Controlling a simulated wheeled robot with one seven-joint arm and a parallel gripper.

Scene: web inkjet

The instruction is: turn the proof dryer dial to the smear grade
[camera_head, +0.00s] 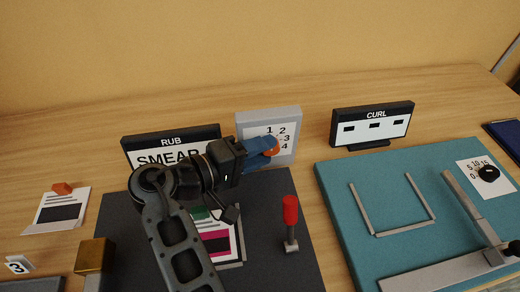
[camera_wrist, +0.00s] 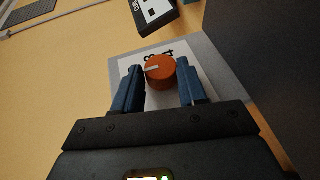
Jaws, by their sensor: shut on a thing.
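The proof dryer dial (camera_wrist: 160,72) is an orange-red knob with a pale pointer mark, on a grey panel (camera_head: 285,115) with a white face numbered 1 to 4 in the head view. My gripper (camera_wrist: 158,88) has its two blue fingers on either side of the knob, shut on it. In the wrist view the pointer lies toward the left finger. In the head view my gripper (camera_head: 268,147) covers part of the dial. The RUB sign (camera_head: 171,142) reads SMEAR, with its right end partly hidden by my arm.
A CURL sign (camera_head: 372,123) stands right of the dial panel. A red-handled lever (camera_head: 290,222) rises from the dark mat (camera_head: 268,270) in front. A teal board (camera_head: 400,215) with metal bars lies right. A card with an orange piece (camera_head: 61,208) lies left.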

